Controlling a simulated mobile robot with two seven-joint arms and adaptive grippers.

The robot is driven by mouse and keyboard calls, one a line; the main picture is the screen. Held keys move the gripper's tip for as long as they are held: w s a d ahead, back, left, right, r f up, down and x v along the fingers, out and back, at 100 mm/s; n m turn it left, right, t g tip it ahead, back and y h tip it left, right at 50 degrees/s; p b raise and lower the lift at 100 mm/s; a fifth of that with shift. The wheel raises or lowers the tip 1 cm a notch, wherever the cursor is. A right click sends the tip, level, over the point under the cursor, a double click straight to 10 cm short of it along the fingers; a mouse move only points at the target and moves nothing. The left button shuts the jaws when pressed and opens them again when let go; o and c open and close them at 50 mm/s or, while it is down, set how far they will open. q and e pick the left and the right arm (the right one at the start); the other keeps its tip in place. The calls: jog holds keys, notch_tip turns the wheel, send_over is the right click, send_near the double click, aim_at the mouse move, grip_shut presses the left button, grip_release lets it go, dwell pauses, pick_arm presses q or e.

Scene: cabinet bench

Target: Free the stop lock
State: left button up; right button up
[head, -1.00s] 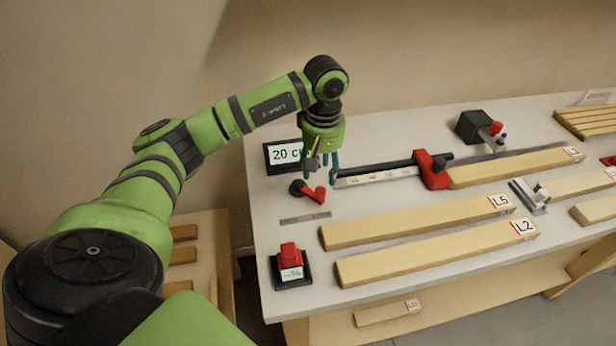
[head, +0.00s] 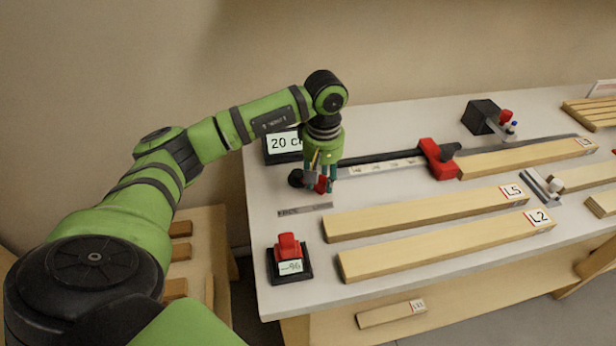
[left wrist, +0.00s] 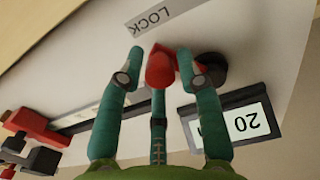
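The stop lock is a small red lever (head: 320,186) on a black round pivot (head: 297,178), at the near left end of the rail. A grey strip marked LOCK (left wrist: 165,12) lies beside it. My left gripper (head: 324,184) is lowered over the lever, pointing down. The fingers partly hide the lever in the head view. The red stop (head: 437,160) sits farther right on the rail (head: 385,165). My right gripper is not in view.
A display reading 20 (head: 283,146) stands close behind the gripper. Boards L5 (head: 425,213) and L2 (head: 445,245) lie across the bench. A black block (head: 481,117) stands at the back.

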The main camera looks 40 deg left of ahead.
pick_arm(q)
jog(key=shift+c, duration=1)
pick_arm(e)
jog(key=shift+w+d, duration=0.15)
pick_arm(q)
jog(key=shift+s+a, duration=0.1)
jog(key=shift+s, duration=0.05)
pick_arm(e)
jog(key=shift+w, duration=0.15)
pick_arm(q)
jog(key=shift+s, duration=0.2)
jog(key=shift+s+a, duration=0.2)
jog(key=shift+s, duration=0.45)
jog(key=shift+s, duration=0.1)
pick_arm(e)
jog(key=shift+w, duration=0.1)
